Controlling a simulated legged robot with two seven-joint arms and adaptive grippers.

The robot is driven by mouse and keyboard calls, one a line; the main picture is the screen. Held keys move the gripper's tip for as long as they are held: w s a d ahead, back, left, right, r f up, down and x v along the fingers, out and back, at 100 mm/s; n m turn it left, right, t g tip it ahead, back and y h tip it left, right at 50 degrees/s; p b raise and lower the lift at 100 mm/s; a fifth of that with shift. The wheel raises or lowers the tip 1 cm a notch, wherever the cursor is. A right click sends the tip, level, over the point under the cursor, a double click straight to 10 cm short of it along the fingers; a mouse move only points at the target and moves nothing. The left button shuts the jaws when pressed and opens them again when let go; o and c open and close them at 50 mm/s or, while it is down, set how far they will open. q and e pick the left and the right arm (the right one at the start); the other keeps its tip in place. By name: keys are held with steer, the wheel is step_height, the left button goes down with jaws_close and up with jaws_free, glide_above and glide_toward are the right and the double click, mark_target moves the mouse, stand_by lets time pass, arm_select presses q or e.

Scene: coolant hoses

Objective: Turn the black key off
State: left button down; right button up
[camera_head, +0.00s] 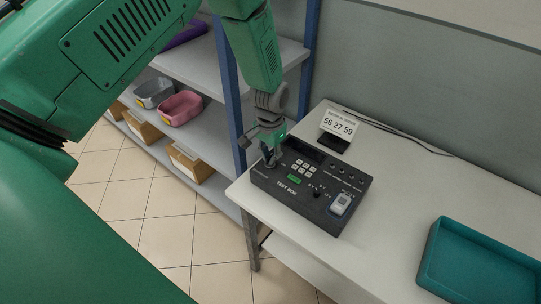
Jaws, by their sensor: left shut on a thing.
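The dark test box (318,187) lies on the white table, with a keypad, a green button (295,178), knobs and a light grey switch (341,204) on its top. My left gripper (271,160) points down at the box's left end and is shut on the black key there. The key is mostly hidden by the fingers, so its turn angle cannot be told. My right gripper is not in view.
A sign reading 56 27 59 (339,124) stands behind the box. A teal tray (478,262) sits at the table's right. A shelf with a blue post (229,90), grey bin (154,92) and pink bin (181,108) stands at left.

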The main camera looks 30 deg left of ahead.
arm_select(q)
steer(key=c, duration=1.7)
jaws_free()
steer(key=shift+w+r, duration=0.15)
steer(key=shift+w, duration=0.1)
steer(key=shift+s, duration=0.1)
steer(key=shift+r, duration=0.15)
step_height(320, 180, up, 11)
steer(key=shift+r, duration=0.2)
